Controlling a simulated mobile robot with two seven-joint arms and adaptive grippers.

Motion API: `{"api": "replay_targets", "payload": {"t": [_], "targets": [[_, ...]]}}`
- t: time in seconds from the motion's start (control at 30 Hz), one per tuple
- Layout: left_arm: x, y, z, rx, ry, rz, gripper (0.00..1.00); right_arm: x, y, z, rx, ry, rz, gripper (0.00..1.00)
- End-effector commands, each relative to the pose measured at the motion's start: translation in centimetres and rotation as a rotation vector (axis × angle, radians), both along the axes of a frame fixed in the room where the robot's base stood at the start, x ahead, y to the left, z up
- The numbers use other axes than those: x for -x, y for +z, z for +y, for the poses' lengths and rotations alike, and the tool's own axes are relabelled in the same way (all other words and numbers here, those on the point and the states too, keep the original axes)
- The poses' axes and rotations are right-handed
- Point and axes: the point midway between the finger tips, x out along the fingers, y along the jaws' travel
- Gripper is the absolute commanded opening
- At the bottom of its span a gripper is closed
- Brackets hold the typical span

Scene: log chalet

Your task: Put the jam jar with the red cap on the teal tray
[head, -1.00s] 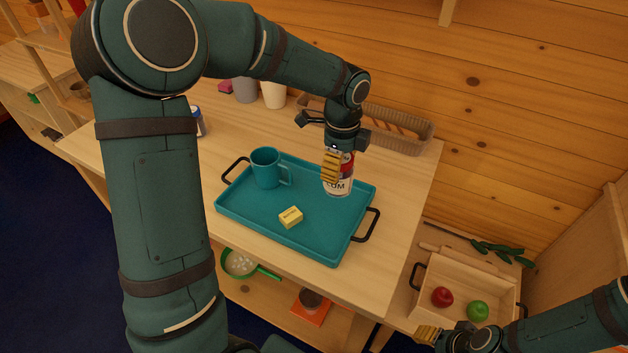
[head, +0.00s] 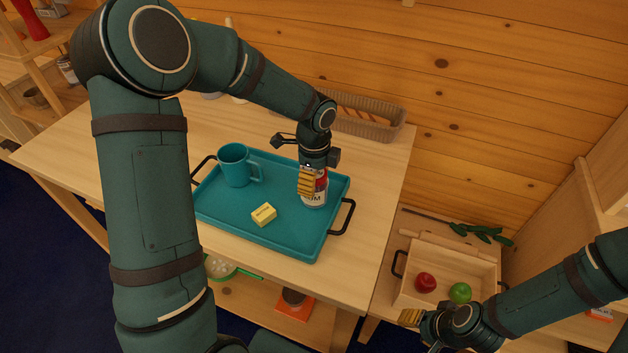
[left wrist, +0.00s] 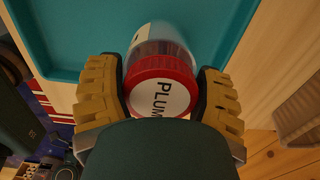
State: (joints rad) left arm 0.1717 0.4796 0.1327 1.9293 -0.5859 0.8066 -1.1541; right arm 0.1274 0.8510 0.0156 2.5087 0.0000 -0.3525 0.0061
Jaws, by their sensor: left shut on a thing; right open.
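The jam jar (head: 314,195) has a red cap and a white label. In the left wrist view its red cap (left wrist: 150,68) has a white disc reading PLUM. My left gripper (head: 313,180) is shut on the jar from above, one yellow finger on each side of the cap. The jar is upright over the right back part of the teal tray (head: 285,238); I cannot tell whether its base touches the tray. My right gripper (head: 424,332) is open and empty at the lower right, in front of a wooden crate.
On the tray are a teal mug (head: 234,166) and a yellow butter block (head: 263,214). A long woven basket (head: 368,122) stands behind, by the log wall. The wooden crate (head: 452,262) holds a red apple (head: 425,282) and a green apple (head: 460,293). The tray's front middle is clear.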

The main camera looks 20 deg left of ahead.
Motion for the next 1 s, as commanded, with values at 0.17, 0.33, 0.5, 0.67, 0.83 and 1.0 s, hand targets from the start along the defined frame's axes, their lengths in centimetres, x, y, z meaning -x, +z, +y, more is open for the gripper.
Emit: {"api": "replay_targets", "payload": {"t": [0.17,0.33,0.5,0.67,0.83,1.0], "targets": [[-0.1,-0.4,0.0,0.000,-0.001,-0.003,0.26,0.1,-0.1,0.0,0.000,0.002,0.002,0.47],[0.0,-0.5,0.0,0.000,-0.001,-0.002,0.26,0.1,-0.1,0.0,0.000,0.002,0.002,0.47],[0.0,-0.5,0.0,0.000,0.000,-0.001,1.00,0.1,-0.1,0.0,0.000,0.002,0.002,0.47],[0.0,-0.5,0.0,0.000,0.000,-0.001,1.00,0.1,-0.1,0.0,0.000,0.001,0.002,0.47],[-0.1,0.6,0.0,0.000,0.000,-0.004,1.00,0.0,0.2,0.0,0.000,0.000,0.000,0.47],[-0.1,3.7,0.0,0.000,0.000,-0.005,1.00,-0.2,0.9,0.0,0.001,-0.004,-0.004,0.47]]}}
